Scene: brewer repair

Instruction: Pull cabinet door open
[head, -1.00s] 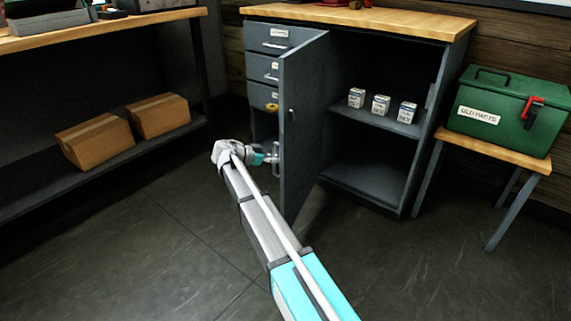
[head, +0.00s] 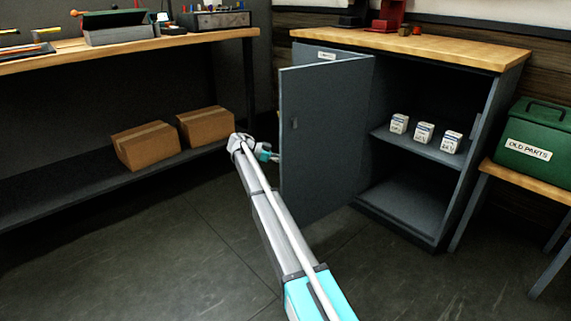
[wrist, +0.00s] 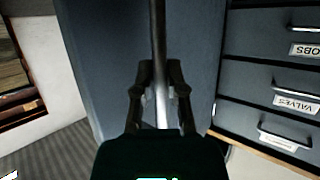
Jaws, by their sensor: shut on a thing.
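The grey cabinet door (head: 320,145) stands wide open, swung out toward me on the left of the cabinet. My gripper (head: 270,156) is at the far side of the door's free edge, partly hidden by the door. In the wrist view my gripper (wrist: 160,68) is shut on the metal bar handle (wrist: 158,35), with a finger on each side of it. The door panel (wrist: 95,45) also fills the middle of that view. The cabinet (head: 440,75) has a wooden top, and its open compartment is in plain sight.
Several small white boxes, one here (head: 424,133), stand on the cabinet's shelf. Labelled drawers (wrist: 270,80) show upside down in the wrist view. A green OLD PARTS box (head: 535,140) is at right. Cardboard boxes (head: 145,147) sit on the left bench's lower shelf. The front floor is clear.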

